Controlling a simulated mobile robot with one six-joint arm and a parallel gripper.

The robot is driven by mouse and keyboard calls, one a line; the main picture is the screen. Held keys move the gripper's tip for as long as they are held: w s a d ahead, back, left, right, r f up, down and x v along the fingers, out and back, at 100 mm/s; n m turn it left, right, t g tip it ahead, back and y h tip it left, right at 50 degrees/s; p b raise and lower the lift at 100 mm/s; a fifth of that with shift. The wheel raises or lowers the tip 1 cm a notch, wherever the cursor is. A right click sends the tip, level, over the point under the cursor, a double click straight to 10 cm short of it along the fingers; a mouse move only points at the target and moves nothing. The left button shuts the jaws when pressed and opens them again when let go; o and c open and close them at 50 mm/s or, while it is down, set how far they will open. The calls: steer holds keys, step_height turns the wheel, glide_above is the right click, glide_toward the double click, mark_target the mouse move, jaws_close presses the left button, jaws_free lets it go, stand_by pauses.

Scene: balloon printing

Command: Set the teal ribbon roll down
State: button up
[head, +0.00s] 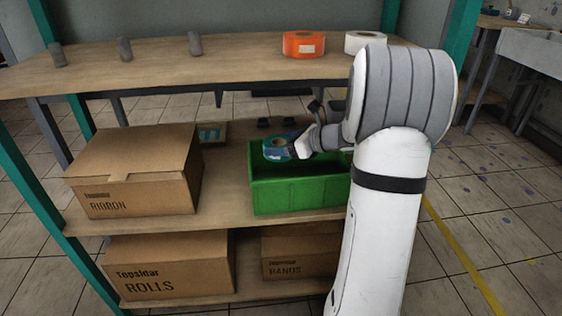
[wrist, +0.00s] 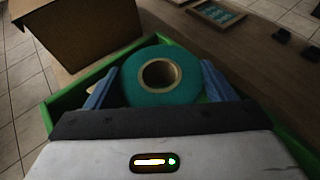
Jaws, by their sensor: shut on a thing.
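The teal ribbon roll (head: 276,148) is a flat ring with a tan core. In the wrist view the teal ribbon roll (wrist: 158,80) sits between the two blue-grey fingers of my gripper (wrist: 158,86), which is shut on it. In the head view my gripper (head: 290,147) holds the roll over the open green crate (head: 302,195) on the middle shelf. The crate's rim (wrist: 50,103) shows around the roll in the wrist view. I cannot tell whether the roll touches the crate. My arm hides the crate's right end.
A RIBBON box (head: 135,190) stands left of the crate. ROLLS (head: 170,270) and BANDS boxes (head: 300,255) stand below. The top shelf (head: 240,68) holds an orange roll (head: 303,44), a white roll (head: 365,42) and grey cylinders (head: 125,49).

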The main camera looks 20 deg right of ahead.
steer(key=shift+f+b, duration=0.65)
steer(key=shift+f, duration=1.3)
steer(key=shift+f+b, duration=0.35)
steer(key=shift+f, duration=0.3)
steer(key=o, duration=0.7)
steer(key=shift+o, duration=0.2)
steer(key=shift+r, duration=0.1)
